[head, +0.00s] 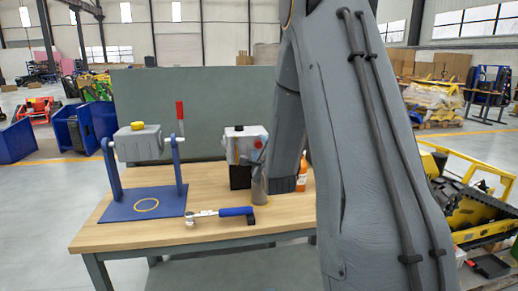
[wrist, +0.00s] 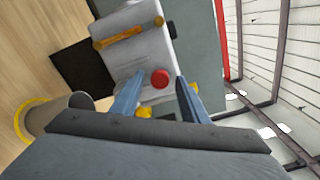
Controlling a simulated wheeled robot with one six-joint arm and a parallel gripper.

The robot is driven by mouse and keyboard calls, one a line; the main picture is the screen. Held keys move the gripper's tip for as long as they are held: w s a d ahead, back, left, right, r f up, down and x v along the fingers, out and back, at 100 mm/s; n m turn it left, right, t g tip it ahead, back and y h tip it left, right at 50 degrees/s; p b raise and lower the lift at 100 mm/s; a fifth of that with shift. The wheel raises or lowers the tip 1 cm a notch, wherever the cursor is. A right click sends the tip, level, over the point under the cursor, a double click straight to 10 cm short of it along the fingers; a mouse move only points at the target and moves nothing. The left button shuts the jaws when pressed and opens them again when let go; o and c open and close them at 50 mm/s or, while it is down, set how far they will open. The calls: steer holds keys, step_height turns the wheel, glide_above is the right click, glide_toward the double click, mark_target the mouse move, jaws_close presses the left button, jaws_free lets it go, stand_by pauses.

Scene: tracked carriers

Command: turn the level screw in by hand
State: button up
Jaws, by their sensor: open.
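A light grey housing (head: 243,146) stands on a black block (head: 240,176) at the back middle of the bench. In the wrist view the housing (wrist: 140,48) fills the middle, with a red round screw head or plug (wrist: 160,78) on its face. I cannot tell for certain whether this red part is the level screw. A small yellow part (wrist: 143,112) shows lower down, partly behind the jaws. My gripper (wrist: 159,75) is open, its two blue fingers either side of the red part in the picture. Contact cannot be judged. In the head view my arm hides much of the gripper.
A grey can (head: 259,187) stands close by, beside the jaws. An orange bottle (head: 302,178) is behind my arm. A wrench with a blue handle (head: 236,211) lies in front. A blue stand (head: 150,203) holding a grey tank (head: 138,145) is at left. Bare wood (head: 110,236) lies front left.

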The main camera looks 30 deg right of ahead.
steer(key=n+b, duration=0.1)
steer(key=n, duration=0.5)
steer(key=shift+n, duration=0.4)
steer(key=n+b, duration=0.1)
steer(key=n, duration=0.5)
steer(key=n+b, duration=0.1)
steer(key=n, duration=0.4)
steer(key=shift+b, duration=0.3)
steer(key=n+b, duration=0.1)
steer(key=n, duration=0.4)
steer(key=shift+n, duration=0.3)
